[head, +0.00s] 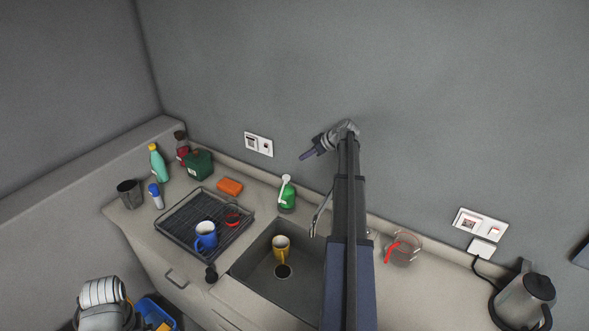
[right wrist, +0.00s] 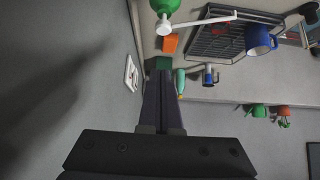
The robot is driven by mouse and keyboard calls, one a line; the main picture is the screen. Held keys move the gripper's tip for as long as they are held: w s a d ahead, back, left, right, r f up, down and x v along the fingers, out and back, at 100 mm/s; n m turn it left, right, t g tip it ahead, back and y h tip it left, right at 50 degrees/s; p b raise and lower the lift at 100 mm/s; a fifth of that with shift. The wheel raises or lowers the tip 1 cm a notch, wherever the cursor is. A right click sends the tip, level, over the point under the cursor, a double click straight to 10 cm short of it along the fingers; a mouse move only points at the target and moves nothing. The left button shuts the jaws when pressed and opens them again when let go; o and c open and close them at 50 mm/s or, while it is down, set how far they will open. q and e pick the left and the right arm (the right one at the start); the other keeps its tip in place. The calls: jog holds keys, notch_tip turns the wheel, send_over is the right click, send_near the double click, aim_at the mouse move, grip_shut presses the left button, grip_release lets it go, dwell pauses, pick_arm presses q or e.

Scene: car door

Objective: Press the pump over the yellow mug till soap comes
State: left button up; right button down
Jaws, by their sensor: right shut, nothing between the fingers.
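The green soap pump bottle (head: 288,199) with a white pump head stands upright on the counter behind the sink. It also shows at the top edge of the right wrist view (right wrist: 165,7), partly cut off. The yellow mug (head: 281,255) is in the sink, in front of the pump bottle. My right gripper (head: 304,156) is shut and empty, above the pump bottle near the back wall, apart from it. Its closed dark fingers (right wrist: 160,76) show in the right wrist view. The left gripper's fingers are not seen; only part of my left arm shows at the lower left.
The sink (head: 256,271) has a faucet (head: 319,216) at its right, partly behind my arm. A drying rack (head: 183,208) with a blue mug (head: 206,239) stands left. An orange sponge (head: 230,186) lies near the wall. A glass jug (head: 403,249) and kettle (head: 524,302) are right.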

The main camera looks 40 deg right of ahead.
jog(key=b, duration=0.8)
send_over(287, 177)
jog(key=f, duration=0.7)
jog(key=shift+s+d+f, duration=0.2)
jog(key=shift+s+f, duration=0.15)
jog(key=shift+f, duration=0.05)
jog(key=shift+s+f+b, duration=0.2)
jog(key=shift+f+b, duration=0.85)
jog(key=shift+b, duration=0.05)
jog(key=shift+f+b, duration=0.45)
notch_tip(287, 177, down, 2)
jog(key=shift+b, duration=1.05)
jog(key=shift+s+r, duration=0.15)
